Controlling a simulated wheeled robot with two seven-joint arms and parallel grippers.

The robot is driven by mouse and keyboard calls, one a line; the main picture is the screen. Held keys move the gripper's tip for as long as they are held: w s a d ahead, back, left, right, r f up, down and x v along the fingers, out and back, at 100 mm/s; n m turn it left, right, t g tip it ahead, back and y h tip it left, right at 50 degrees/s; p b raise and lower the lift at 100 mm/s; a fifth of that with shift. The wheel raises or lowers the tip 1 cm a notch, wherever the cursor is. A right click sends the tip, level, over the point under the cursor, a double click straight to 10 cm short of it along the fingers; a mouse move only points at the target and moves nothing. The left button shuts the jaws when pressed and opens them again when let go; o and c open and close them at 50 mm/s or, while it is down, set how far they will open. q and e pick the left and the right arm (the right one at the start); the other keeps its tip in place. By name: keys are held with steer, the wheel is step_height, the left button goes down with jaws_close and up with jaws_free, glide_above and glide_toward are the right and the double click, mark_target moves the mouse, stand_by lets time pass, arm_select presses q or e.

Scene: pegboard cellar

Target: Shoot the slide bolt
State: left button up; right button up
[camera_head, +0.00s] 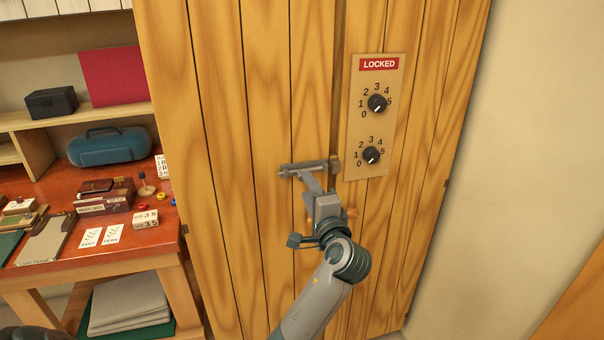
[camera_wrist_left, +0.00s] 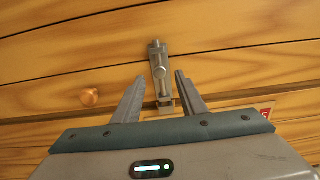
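The metal slide bolt (camera_head: 300,168) is mounted level on the wooden door (camera_head: 230,120), near the dark seam between planks. A small keeper (camera_head: 335,166) stands at its right end. The bolt also shows in the left wrist view (camera_wrist_left: 158,62), with its small knob on top. I cannot tell whether the rod sits in the keeper. My left gripper (camera_head: 313,184) is just below the bolt. In the left wrist view its two fingers (camera_wrist_left: 158,90) are apart, one on each side of the bolt, with nothing clamped. My right gripper is not in view.
A round wooden knob (camera_wrist_left: 89,97) is near my fingers. A cluttered red-topped desk (camera_head: 150,238) stands at left. Bare wall (camera_head: 520,150) is at right.

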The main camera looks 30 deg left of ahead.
arm_select(q)
steer(key=shift+p+x, duration=0.65)
steer(key=shift+x, duration=2.45)
steer(key=shift+c, duration=0.3)
jaws_close()
